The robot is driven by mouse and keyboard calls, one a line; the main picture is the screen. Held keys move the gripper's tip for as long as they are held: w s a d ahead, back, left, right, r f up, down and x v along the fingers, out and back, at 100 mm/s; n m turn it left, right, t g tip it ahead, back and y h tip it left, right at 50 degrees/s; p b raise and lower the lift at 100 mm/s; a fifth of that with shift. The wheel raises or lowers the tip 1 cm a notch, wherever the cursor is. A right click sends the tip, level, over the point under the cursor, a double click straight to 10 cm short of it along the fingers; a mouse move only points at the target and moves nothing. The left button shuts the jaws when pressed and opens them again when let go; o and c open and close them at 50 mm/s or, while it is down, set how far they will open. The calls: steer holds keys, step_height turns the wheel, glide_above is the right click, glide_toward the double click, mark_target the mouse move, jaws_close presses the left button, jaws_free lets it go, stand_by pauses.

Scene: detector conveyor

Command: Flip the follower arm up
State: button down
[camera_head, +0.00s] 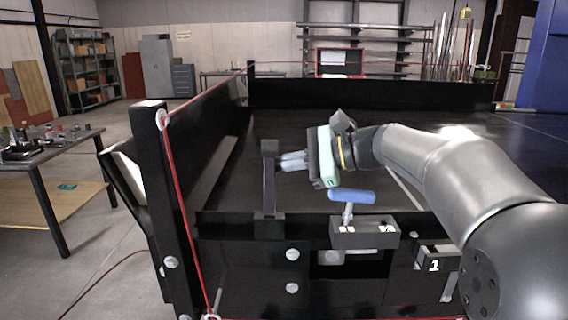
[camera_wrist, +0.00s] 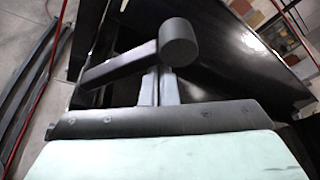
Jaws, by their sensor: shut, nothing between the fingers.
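The follower arm (camera_head: 268,185) is a dark bar with a wider end piece on top, on the near edge of the black conveyor. It rises from its base in the head view; I cannot tell how far it tilts. In the wrist view the follower arm (camera_wrist: 118,68) runs to a round roller-like end (camera_wrist: 178,42) just beyond my fingers. My gripper (camera_head: 281,160) is shut and empty, with its fingertips pointing left at the upper part of the arm, just right of it. The fingers (camera_wrist: 158,80) lie together in the wrist view; contact is unclear.
A blue-handled lever (camera_head: 350,197) on a grey box stands below my gripper on the near frame. A black post (camera_head: 160,200) with a red cord (camera_head: 180,205) stands at left. The conveyor bed (camera_head: 350,125) behind is bare. A table (camera_head: 45,155) stands far left.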

steer(key=shift+s+r, duration=0.1)
stand_by(0.6)
steer(key=b+v, duration=0.1)
steer(key=v, duration=1.6)
steer(key=shift+d, duration=0.15)
